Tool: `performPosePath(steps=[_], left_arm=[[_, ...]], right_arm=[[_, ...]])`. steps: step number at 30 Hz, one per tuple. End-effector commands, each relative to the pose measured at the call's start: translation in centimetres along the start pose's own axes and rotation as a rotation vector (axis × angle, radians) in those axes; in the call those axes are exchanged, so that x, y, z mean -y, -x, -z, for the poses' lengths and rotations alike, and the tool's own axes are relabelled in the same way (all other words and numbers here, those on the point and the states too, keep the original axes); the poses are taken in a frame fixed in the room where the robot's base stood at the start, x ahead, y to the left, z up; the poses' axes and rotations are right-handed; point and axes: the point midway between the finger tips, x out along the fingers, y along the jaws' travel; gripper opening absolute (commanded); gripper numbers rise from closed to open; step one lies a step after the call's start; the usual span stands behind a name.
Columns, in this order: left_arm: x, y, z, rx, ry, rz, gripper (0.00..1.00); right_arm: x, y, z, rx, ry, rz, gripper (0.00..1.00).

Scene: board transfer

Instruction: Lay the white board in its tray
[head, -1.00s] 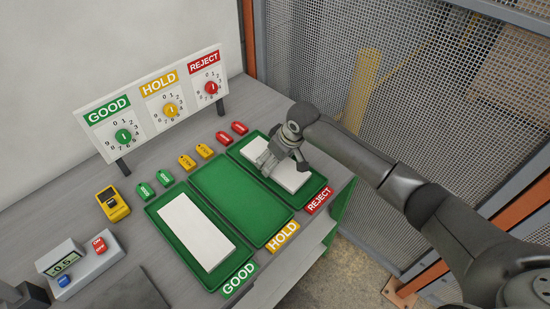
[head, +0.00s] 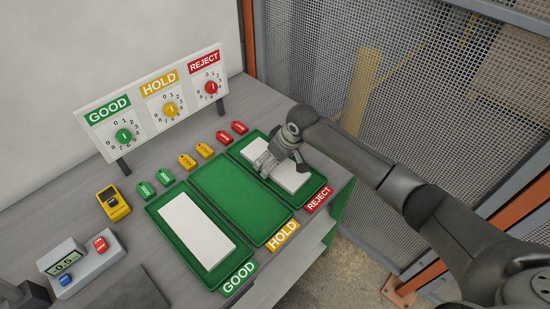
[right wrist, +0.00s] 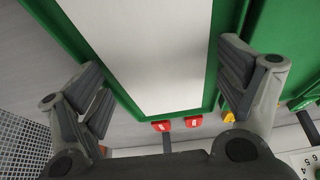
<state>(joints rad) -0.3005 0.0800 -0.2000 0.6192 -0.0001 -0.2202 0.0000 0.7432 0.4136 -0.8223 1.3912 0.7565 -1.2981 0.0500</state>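One white board (head: 196,231) lies flat in the green GOOD tray (head: 154,213). Another white board (head: 293,180) lies in the green REJECT tray (head: 309,196), partly hidden in the head view by my right gripper (head: 279,171). In the right wrist view this board (right wrist: 155,55) lies between the two fingers of the right gripper (right wrist: 165,80). The fingers are spread apart, over the tray's long edges, with space between them and the board. The green HOLD tray (head: 238,200) between the other two is empty. My left gripper is not in view.
A panel with GOOD, HOLD and REJECT dials (head: 160,103) stands behind the trays. Several green, yellow and red tags (head: 187,161) lie between panel and trays. A yellow device (head: 114,204) and a display box (head: 80,262) stand at left. A mesh fence (head: 400,80) is at right.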

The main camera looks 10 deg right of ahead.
Motion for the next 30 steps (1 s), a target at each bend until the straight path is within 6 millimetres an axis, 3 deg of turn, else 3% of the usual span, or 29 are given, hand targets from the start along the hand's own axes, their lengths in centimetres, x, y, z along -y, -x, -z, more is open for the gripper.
performPosePath(steps=[11, 16, 30], left_arm=[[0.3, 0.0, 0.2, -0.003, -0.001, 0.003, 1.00], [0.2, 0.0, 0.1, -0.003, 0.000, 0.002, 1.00], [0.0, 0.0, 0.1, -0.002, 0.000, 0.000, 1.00]], right_arm=[[0.0, 0.0, -0.1, 0.002, 0.000, 0.000, 1.00], [0.0, 1.0, 0.0, -0.001, 0.000, 0.001, 1.00], [0.0, 9.7, 0.1, -0.002, 0.001, 0.000, 1.00]])
